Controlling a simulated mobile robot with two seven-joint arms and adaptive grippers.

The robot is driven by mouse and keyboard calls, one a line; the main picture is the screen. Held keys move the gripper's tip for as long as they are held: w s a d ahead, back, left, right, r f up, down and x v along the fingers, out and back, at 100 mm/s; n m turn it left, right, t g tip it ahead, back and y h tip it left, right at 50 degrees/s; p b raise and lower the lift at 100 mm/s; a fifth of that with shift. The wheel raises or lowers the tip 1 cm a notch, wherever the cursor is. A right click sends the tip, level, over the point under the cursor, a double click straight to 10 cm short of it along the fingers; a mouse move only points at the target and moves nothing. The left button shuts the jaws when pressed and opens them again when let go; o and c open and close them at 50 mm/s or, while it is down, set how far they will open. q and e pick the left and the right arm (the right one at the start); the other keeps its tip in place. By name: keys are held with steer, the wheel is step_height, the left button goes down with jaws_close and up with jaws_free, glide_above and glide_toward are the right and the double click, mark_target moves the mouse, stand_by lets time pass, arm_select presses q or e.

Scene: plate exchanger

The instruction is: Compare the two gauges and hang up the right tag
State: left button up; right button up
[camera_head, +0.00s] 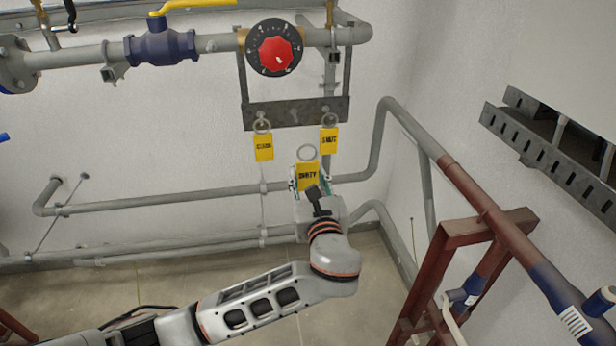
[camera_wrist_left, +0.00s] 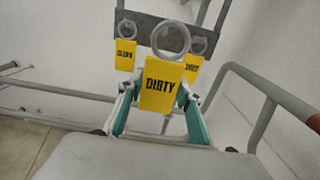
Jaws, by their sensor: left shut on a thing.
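My left gripper (camera_head: 307,187) is shut on a yellow tag (camera_head: 308,172) lettered DIRTY, with a metal ring at its top. The wrist view shows this held tag (camera_wrist_left: 160,88) upright between the fingers, lettering facing the camera. A left yellow tag (camera_head: 264,147) and a right yellow tag (camera_head: 329,141) hang by rings from a grey bracket plate (camera_head: 297,113). Their lettering is too small to read surely. The held tag is below the plate, nearer the right tag. One round black dial (camera_head: 274,47) with a red centre sits above the plate. My right gripper is out of view.
Grey pipes (camera_head: 180,196) run along the wall behind and below my arm. A blue valve (camera_head: 160,46) with a yellow handle is at upper left. A red-brown frame (camera_head: 465,240) and pipe stand at right. A slotted metal rail (camera_head: 548,160) juts out at upper right.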

mark_target(307, 173)
arm_select(q)
steer(key=shift+w+a, duration=0.2)
steer(key=shift+w, duration=0.35)
steer(key=shift+w, duration=0.35)
steer(key=shift+w+a, duration=0.15)
steer(key=shift+w, duration=0.15)
steer(key=shift+w, duration=0.35)
steer(key=shift+w+a, duration=0.1)
steer(key=shift+x, duration=0.9)
steer(key=shift+w, duration=0.35)
steer(key=shift+w+a, duration=0.25)
steer(key=shift+w, duration=0.4)
